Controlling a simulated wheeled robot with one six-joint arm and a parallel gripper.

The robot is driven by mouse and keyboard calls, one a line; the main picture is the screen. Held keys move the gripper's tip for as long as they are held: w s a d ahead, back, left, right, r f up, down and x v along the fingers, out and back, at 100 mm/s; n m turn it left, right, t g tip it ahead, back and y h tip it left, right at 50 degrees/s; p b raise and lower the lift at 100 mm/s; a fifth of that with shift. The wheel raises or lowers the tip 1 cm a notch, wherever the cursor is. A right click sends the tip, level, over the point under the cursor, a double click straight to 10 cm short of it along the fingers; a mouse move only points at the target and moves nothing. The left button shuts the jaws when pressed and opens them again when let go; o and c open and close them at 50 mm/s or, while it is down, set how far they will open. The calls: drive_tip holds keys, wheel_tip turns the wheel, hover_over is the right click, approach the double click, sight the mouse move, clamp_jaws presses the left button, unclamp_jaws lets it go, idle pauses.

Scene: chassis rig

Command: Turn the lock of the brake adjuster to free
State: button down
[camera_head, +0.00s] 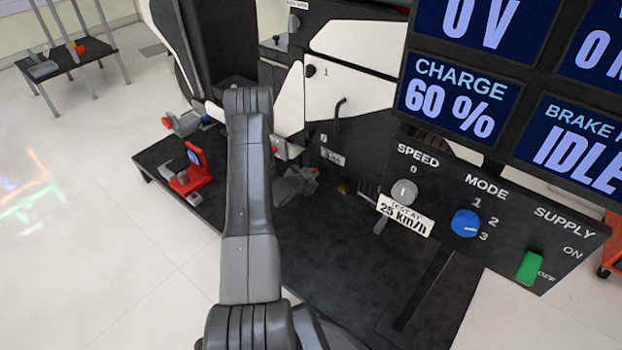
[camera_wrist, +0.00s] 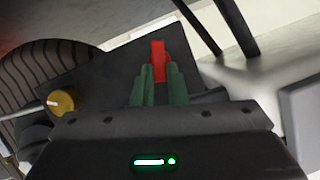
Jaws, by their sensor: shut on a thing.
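In the wrist view, a small red lever (camera_wrist: 158,58), which looks like the lock of the brake adjuster, stands against a dark plate (camera_wrist: 110,85). My gripper (camera_wrist: 160,80) has its two green fingers shut on the red lever, one on each side; the lever's top shows beyond the fingertips. A yellow knob (camera_wrist: 62,101) sits to the left, beside a dark ribbed wheel (camera_wrist: 30,75). In the head view, my gripper (camera_head: 297,184) is low behind my arm, near the rig's base. The lever cannot be made out clearly there.
A control panel (camera_head: 560,235) with a grey speed knob, blue mode knob and green supply switch stands at right, below blue screens (camera_head: 448,95). A red device (camera_head: 192,172) stands on the dark platform at left. Open pale floor (camera_head: 90,250) lies at far left.

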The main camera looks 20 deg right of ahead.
drive_tip(key=shift+s+d+f+m+t+b, duration=0.1)
drive_tip(key=shift+s+f+m+t+b, duration=0.2)
drive_tip(key=shift+m+t+b, duration=1)
drive_tip(key=shift+s+d+f+m+t+b, duration=0.15)
drive_tip(key=shift+f+m+t+b, duration=0.35)
drive_tip(key=shift+m+b, duration=1.45)
drive_tip(key=shift+s+d+f+m+t+b, duration=0.15)
drive_tip(key=shift+m+t+b, duration=0.9)
drive_tip(key=shift+m, duration=1.2)
drive_tip(key=shift+a+f, duration=0.1)
drive_tip(key=shift+s, duration=0.1)
drive_tip(key=c, duration=1.4)
unclamp_jaws()
drive_tip(key=shift+c, duration=0.2)
drive_tip(key=p+v, duration=0.4)
drive_tip(key=v, duration=0.9)
drive_tip(key=shift+s+a, duration=0.2)
drive_tip(key=shift+s, duration=0.15)
drive_tip(key=shift+w+f, duration=0.1)
drive_tip(key=shift+f, duration=0.05)
